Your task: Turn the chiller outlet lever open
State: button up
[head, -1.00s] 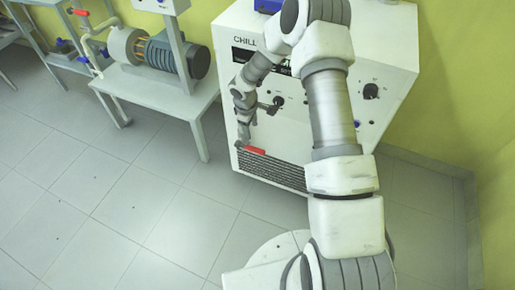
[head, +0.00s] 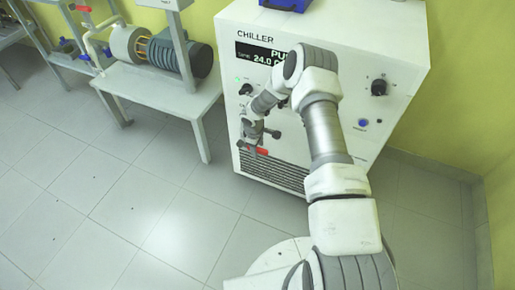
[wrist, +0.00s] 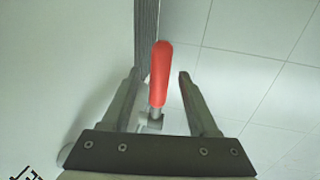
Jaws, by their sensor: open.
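The chiller (head: 335,55) is a white cabinet with a dark display, standing behind my arm. Its red outlet lever (head: 262,151) is low at the left of the front, just above the dark grille. In the wrist view the red lever handle (wrist: 161,72) points away from my gripper base on a short metal stem. My gripper (wrist: 159,76) is open, with one finger on each side of the lever and visible gaps between. In the head view my gripper (head: 253,146) is at the lever and partly hides its mount.
The chiller front also carries a black knob (head: 378,87), a blue button (head: 363,124) and another knob (head: 246,89). A low white table (head: 165,98) with a pump (head: 176,55) stands to the left. The tiled floor in front is clear.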

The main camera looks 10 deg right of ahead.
grip_shut()
dwell(1.4)
